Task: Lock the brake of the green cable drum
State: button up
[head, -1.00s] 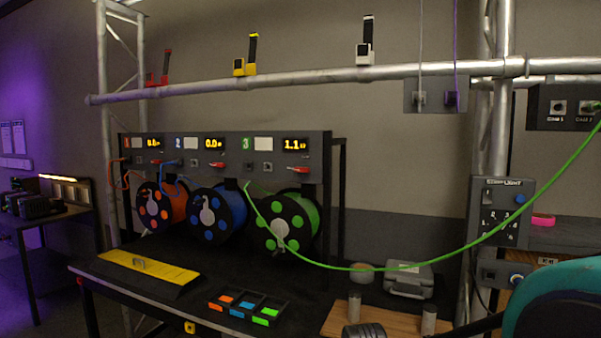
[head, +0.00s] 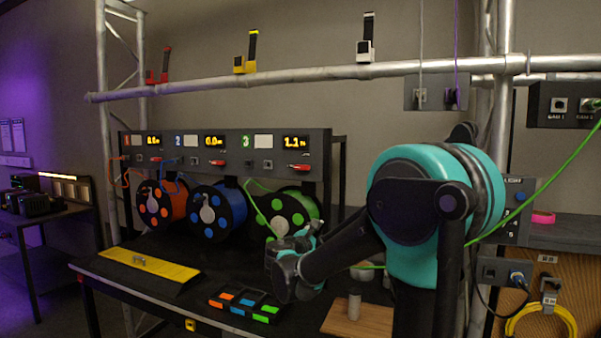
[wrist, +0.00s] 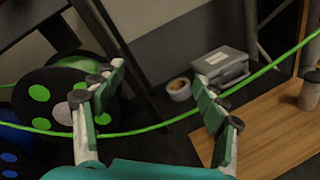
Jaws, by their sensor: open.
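The green cable drum (head: 288,208) hangs at the right of three drums under a panel, below the number 3 and a display reading about 1.1. A red lever (head: 295,166) sits on the panel above it; I cannot tell its lock state. My gripper (head: 293,243) is in front of the drum's lower right, partly covering it. In the wrist view my gripper (wrist: 160,78) is open and empty, with the drum (wrist: 45,100) at left. The green cable (wrist: 150,128) passes across the view behind the fingers; no contact is clear.
Blue (head: 218,212) and orange (head: 160,203) drums hang to the left. A grey case (wrist: 220,65) and a tape roll (wrist: 178,89) lie on the bench. A colored tray (head: 245,304) and yellow ramp (head: 150,264) are in front. The green cable (head: 560,175) rises to a socket box at right.

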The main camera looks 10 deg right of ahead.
jog(key=w+a+r+n+t, duration=0.3)
jog(key=a+r+n, duration=0.2)
jog(key=a+r, duration=0.15)
jog(key=w+a+r+n+t, duration=0.4)
jog(key=a+r+n, duration=0.1)
jog(key=a+r, duration=0.15)
send_near(301, 168)
jog(key=x, duration=0.9)
jog(key=shift+w+d+r, duration=0.15)
jog(key=shift+w, duration=0.1)
jog(key=c, duration=1.1)
jog(key=shift+c, duration=0.2)
